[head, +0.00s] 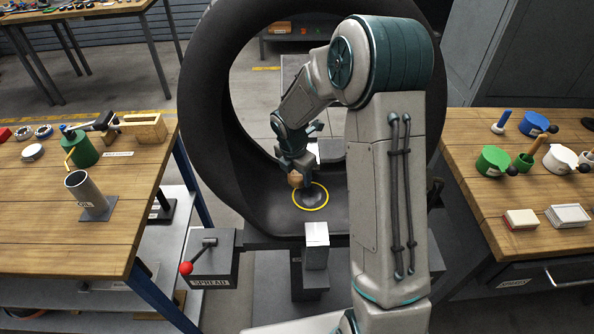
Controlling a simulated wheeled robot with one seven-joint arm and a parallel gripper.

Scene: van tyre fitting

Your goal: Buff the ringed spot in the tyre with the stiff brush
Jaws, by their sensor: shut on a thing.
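The large black tyre (205,110) stands upright in the middle of the head view, with my arm reaching through its opening. The ringed spot (312,198) is a greyish patch inside a yellow ring on the tyre's inner surface at the bottom. My gripper (297,176) is at the upper left edge of the ring, pointing down. It is shut on a brown, wooden-looking piece (295,181), which I take to be the stiff brush. Its bristles are hidden, and I cannot tell whether it touches the rubber.
A box labelled SPREAD (212,262) with a red-knobbed lever stands front left of the tyre. The left bench (60,230) holds a metal tube, a green can and a wooden block. The right bench (470,215) holds pots and small boxes.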

